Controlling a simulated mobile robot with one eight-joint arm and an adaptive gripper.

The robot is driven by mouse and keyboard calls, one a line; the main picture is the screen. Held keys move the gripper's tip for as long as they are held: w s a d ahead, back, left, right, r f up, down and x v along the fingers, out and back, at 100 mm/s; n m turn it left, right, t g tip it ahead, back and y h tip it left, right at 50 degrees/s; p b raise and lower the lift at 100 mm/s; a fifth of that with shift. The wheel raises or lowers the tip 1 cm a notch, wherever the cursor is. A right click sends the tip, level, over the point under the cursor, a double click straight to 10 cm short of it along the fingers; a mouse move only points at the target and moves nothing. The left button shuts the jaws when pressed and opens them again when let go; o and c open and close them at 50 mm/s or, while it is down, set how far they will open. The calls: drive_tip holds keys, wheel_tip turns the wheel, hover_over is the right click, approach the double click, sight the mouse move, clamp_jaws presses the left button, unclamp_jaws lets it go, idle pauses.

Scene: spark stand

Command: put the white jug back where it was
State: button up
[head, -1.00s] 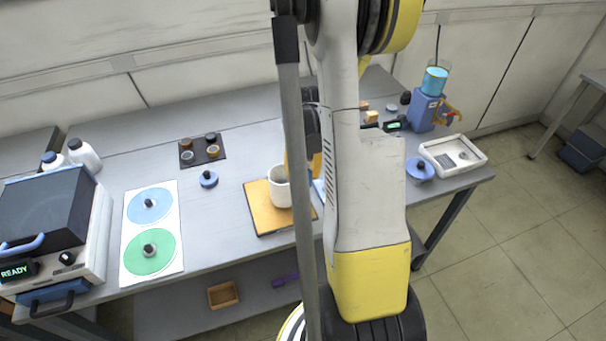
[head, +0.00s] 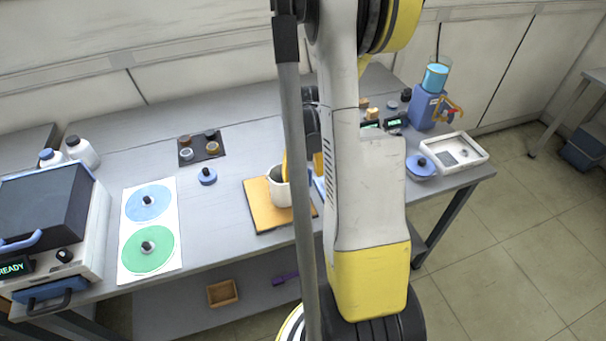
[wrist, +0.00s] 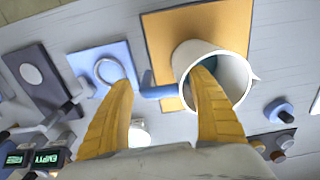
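The white jug (head: 279,188) stands upright on an orange board (head: 257,212) on the bench. In the wrist view the jug (wrist: 233,72) shows its round mouth, a spout on the right and a blue handle (wrist: 160,91) on the left. My gripper (wrist: 163,80) is open, its two yellow fingers wide apart. One finger is over or inside the jug's mouth; the other is beyond the handle. The handle lies between them, with a gap to the left finger. My arm hides part of the board in the head view.
A blue pad with a ring (wrist: 108,70) lies beside the board. A blue-knobbed piece (head: 207,177), a dark tray (head: 187,163) and a sheet with blue and green discs (head: 128,266) are to the left. A blue dispenser (head: 424,108) and white tray (head: 474,164) are right.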

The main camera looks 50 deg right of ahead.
wheel_tip(320, 180, up, 12)
drive_tip(key=shift+r, duration=0.1)
idle(0.5)
